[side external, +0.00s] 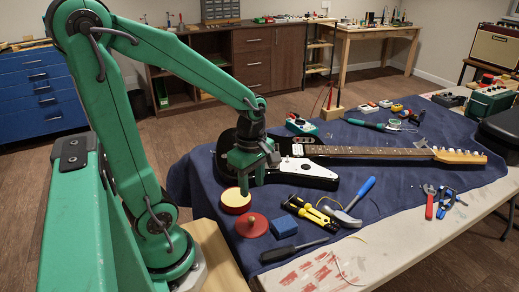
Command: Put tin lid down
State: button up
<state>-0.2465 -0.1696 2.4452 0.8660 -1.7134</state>
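A red round lid with a small knob on top (251,224) lies on the dark blue cloth at the front left. Just behind it stands a low round tin (236,202) with a red side and a pale yellow top face. My gripper (253,184) points down, above and slightly right of the tin, beside the guitar body. Its two fingers look apart, with nothing seen between them. The lid is clear of my gripper.
A black-and-white electric guitar (310,172) lies behind. A blue block (284,226), a screwdriver (292,249), a yellow-black tool (311,212) and a blue-handled hammer (356,196) lie right of the lid. The dark blue cloth (385,210) has bare room further right.

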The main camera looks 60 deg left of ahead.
dwell(0.6)
jog(key=s+d+r+m+t, duration=0.1)
jog(key=d+r+m+t, duration=0.1)
jog(key=r+m, duration=0.4)
jog(key=d+r+m+t, duration=0.3)
jog(key=d+r+m, duration=0.1)
jog(key=m, duration=1.2)
jog(key=shift+s+r+t, duration=0.3)
jog(key=shift+s+r, duration=0.1)
jog(key=shift+r, duration=0.5)
